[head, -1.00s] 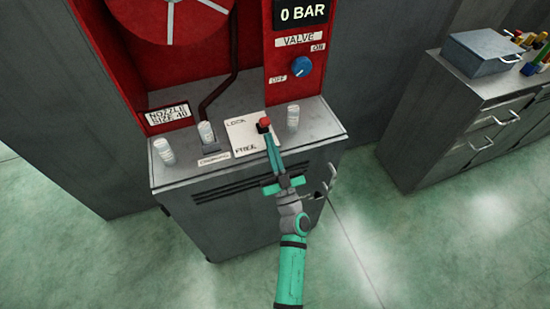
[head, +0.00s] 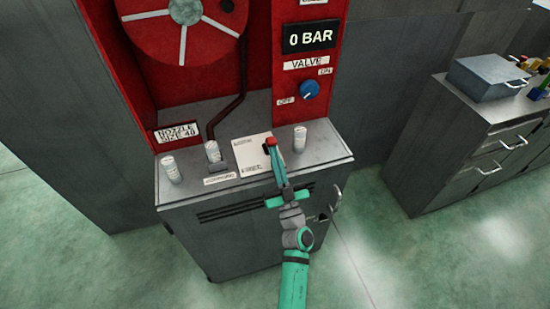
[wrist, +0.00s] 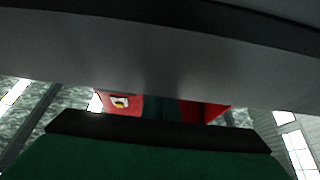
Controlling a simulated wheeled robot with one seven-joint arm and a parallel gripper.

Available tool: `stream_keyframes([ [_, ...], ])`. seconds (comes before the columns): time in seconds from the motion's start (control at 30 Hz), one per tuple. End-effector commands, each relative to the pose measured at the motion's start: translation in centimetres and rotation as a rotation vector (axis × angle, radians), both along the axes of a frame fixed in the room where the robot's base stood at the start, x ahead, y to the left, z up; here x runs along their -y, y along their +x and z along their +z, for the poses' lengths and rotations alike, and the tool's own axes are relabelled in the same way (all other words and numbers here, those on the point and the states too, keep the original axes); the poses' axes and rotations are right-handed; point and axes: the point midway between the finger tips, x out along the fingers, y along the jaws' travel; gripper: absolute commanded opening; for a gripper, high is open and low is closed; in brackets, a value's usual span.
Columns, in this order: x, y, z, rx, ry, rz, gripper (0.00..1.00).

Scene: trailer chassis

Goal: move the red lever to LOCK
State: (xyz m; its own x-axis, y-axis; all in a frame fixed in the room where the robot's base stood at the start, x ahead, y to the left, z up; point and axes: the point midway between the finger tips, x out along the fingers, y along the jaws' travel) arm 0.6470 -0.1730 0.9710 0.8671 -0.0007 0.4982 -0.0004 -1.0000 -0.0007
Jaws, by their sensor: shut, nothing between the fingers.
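The red lever (head: 271,141) shows as a small red knob at the right side of a white plate (head: 249,153) on top of the grey cabinet. The plate carries small lettering near its far and near ends, hard to read now. My gripper (head: 274,154) reaches in from the front with its fingers shut and its tips right at the knob. Whether they touch it I cannot tell. The fingers hide the lower part of the lever. The wrist view is mostly filled by a grey surface and my green gripper body, with unclear red patches behind.
White cylinders (head: 172,169) and (head: 300,138) stand on the cabinet top (head: 205,192) either side of the plate, with the nozzle (head: 213,151) on its left. A blue valve knob (head: 309,89) is on the red panel behind. A drawer unit (head: 465,140) stands at right.

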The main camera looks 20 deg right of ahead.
Motion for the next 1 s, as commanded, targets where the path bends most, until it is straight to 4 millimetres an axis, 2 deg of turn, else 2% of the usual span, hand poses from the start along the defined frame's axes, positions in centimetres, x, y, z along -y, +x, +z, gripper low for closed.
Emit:
stream_keyframes([
  [0.5, -0.1, 1.8, 2.7, 0.005, -0.002, 0.001, 0.0],
  [1.0, 0.0, 2.9, 3.4, 0.003, 0.0, 0.001, 0.0],
])
